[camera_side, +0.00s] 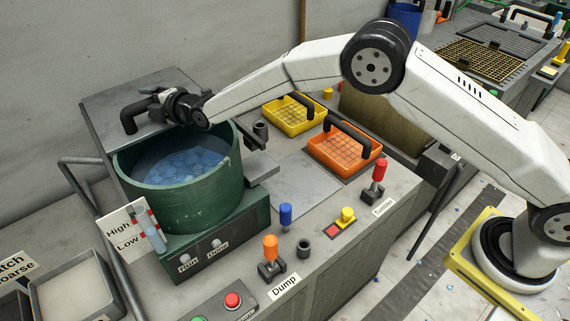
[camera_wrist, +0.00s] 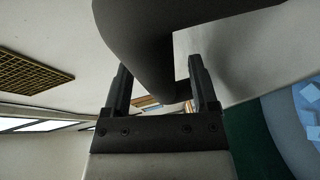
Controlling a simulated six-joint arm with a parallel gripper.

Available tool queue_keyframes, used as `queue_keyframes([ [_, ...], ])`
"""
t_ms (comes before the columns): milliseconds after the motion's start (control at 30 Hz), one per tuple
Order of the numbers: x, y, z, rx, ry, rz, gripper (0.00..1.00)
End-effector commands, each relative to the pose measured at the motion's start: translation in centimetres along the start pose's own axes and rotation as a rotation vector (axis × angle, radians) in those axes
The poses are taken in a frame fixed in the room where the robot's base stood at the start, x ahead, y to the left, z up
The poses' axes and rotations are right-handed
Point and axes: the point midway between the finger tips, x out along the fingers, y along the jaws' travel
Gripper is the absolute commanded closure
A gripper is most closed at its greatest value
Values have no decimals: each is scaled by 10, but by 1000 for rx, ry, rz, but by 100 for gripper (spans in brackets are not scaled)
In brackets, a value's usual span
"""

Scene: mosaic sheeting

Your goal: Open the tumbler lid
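The tumbler (camera_side: 180,205) is a round green tub whose top stands uncovered, with bluish water and pieces inside. Its lid (camera_side: 110,97) is a grey plate lying level behind the tub at the back left, with a black arched handle (camera_side: 127,119). My gripper (camera_side: 153,95) is at the handle, above the plate. In the wrist view my gripper's two fingers (camera_wrist: 162,85) stand well apart. The dark handle (camera_wrist: 150,50) passes at their tips, with a gap showing beside the right finger. Whether the left finger touches it is hard to tell.
Yellow (camera_side: 293,115) and orange (camera_side: 344,151) baskets with black handles stand right of the tub. Blue (camera_side: 286,215), orange (camera_side: 270,248) and red (camera_side: 379,172) levers rise along the bench front. A High/Low gauge (camera_side: 150,230) stands at the tub's left.

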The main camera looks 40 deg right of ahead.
Motion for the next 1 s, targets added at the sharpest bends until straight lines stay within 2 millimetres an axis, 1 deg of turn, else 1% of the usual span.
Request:
queue_keyframes([
  [267, -1, 0, 1, 1, -2, 0, 24],
  [467, -6, 0, 1, 1, -2, -1, 24],
  [667, -17, 0, 1, 1, -2, -1, 24],
  [1000, -44, 1, 0, 0, -1, 0, 24],
])
